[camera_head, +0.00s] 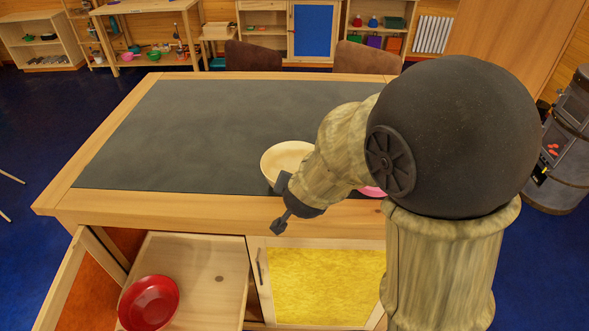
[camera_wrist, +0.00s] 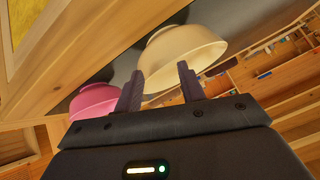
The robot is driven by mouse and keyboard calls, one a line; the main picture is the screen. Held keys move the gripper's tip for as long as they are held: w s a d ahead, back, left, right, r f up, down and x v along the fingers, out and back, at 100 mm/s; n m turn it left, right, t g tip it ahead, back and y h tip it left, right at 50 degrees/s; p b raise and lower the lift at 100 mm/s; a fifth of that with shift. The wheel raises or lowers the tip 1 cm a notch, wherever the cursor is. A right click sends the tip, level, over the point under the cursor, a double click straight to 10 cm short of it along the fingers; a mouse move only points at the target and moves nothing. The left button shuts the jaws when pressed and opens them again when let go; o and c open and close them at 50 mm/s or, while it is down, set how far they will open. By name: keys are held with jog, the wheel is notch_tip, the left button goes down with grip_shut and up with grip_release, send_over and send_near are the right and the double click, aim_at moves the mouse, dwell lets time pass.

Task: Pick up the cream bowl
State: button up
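The cream bowl (camera_head: 284,156) stands on the dark tabletop near its front edge, partly behind my arm in the head view. In the head view my gripper (camera_head: 281,205) is at the table's front edge, close to the bowl's near side. I cannot tell whether a finger touches the bowl.
A pink bowl (camera_wrist: 95,100) stands beside the cream bowl, mostly hidden by my arm in the head view. The table (camera_head: 130,204) has wide free room at left. Below, a red bowl (camera_head: 149,303) sits on an open shelf. Two chairs (camera_head: 253,56) stand behind the table.

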jog(key=s+a+r+m+t+h+p, duration=0.1)
jog(key=s+a+r+m+h+p, duration=0.1)
jog(key=s+a+r+m+h, duration=0.2)
jog(key=s+a+m+h, duration=0.2)
jog(key=s+h, duration=0.1)
jog(key=h, duration=0.1)
jog(key=shift+s+a+t+h, duration=0.3)
jog(key=shift+s+a+h, duration=0.05)
jog(key=shift+s+h, duration=0.05)
jog(key=shift+w, duration=0.1)
jog(key=p+x, duration=0.1)
jog(key=x, duration=1.1)
jog(key=shift+p, duration=0.35)
jog(key=shift+w+d+f, duration=0.1)
jog(key=shift+w+d, duration=0.1)
jog(key=shift+d, duration=0.05)
jog(key=p+x, duration=0.1)
jog(key=x, duration=0.3)
jog(key=shift+d+f, duration=0.1)
jog(key=shift+f, duration=0.05)
jog(key=shift+w+d+f, duration=0.1)
jog(key=shift+w+f, duration=0.05)
jog(key=shift+w, duration=0.1)
